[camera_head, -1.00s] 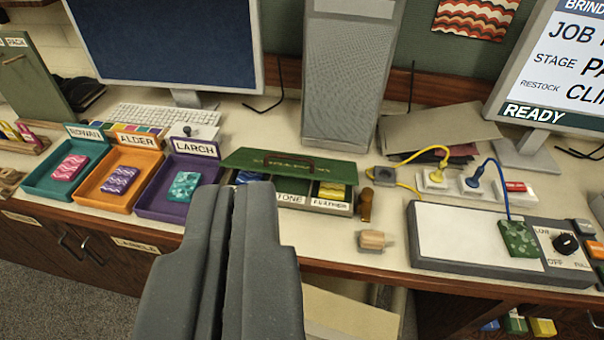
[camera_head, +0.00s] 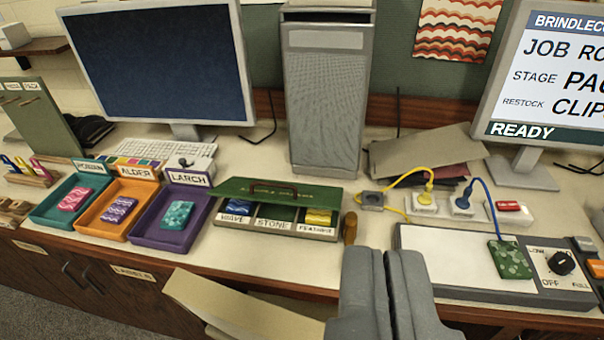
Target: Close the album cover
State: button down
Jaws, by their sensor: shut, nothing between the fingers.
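The album (camera_head: 274,229) is a low box on the desk, with compartments labelled WAVE, STONE and FEATHER along its front. Its green cover (camera_head: 310,196) is partly open, tilted up over the back, with a dark handle (camera_head: 275,188) on it. Blue and yellow pieces show in the outer compartments. My gripper (camera_head: 384,254) is shut and empty. It is to the right of and nearer than the album, apart from it, in front of the desk's front edge.
A small wooden peg (camera_head: 350,228) stands right of the album. The purple LARCH tray (camera_head: 150,236) is close on its left. A grey tower (camera_head: 325,110) stands behind. A grey-white plate unit (camera_head: 450,258) is at right.

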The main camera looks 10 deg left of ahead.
aim_at(322, 198)
jog(key=z, duration=0.05)
jog(key=i, duration=1)
jog(key=u, duration=0.05)
